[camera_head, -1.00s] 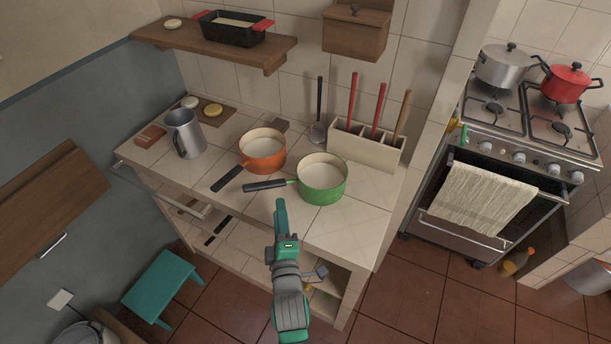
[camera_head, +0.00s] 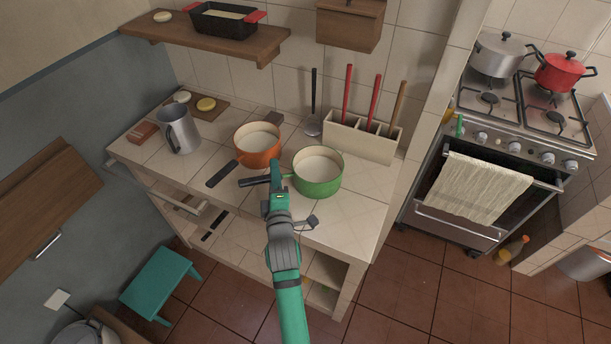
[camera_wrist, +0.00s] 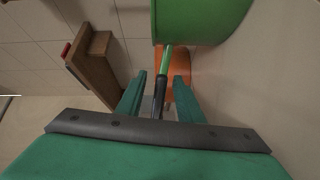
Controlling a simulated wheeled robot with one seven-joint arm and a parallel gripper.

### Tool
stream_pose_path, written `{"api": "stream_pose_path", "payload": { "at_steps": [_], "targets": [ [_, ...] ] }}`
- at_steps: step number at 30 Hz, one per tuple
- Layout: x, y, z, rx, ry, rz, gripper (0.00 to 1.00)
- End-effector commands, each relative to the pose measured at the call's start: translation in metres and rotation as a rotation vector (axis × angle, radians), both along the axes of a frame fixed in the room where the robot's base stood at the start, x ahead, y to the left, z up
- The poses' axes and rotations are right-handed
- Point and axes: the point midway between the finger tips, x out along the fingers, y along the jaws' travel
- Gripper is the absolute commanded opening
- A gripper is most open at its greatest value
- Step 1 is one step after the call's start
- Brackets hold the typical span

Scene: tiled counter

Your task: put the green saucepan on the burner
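The green saucepan (camera_head: 318,174) stands upright on the tiled counter, cream inside, its dark handle (camera_head: 256,181) pointing left. In the wrist view the saucepan's green side (camera_wrist: 200,20) fills the top, and its handle (camera_wrist: 160,92) runs down between my fingers. My gripper (camera_head: 274,176) is at the handle in the head view. Its two green fingers (camera_wrist: 158,97) are apart, one on each side of the handle, with a gap visible. The stove's front left burner (camera_head: 491,99) is bare; the front right burner (camera_head: 555,117) is bare too.
An orange saucepan (camera_head: 257,146) stands close behind the handle. A grey jug (camera_head: 179,131) is at the left, and a utensil holder (camera_head: 360,140) stands behind right. A grey pot (camera_head: 499,55) and a red pot (camera_head: 560,73) occupy the back of the stove. A wall edge separates counter and stove.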

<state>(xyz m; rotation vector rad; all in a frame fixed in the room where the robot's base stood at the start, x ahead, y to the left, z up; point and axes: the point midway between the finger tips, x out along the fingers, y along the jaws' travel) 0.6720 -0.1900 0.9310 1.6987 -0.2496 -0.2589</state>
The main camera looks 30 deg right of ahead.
Motion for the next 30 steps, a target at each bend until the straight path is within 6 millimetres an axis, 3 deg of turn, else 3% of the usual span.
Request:
{"api": "stream_pose_path", "payload": {
  "at_steps": [5,13,18,30],
  "targets": [
    [0.017,-0.005,0.000,0.000,0.000,0.000,0.34],
    [0.019,-0.005,-0.001,0.001,0.000,0.001,0.34],
    [0.019,-0.005,-0.001,0.001,0.000,0.001,0.00],
    [0.019,-0.005,-0.001,0.001,0.000,0.001,0.00]
  ]
}}
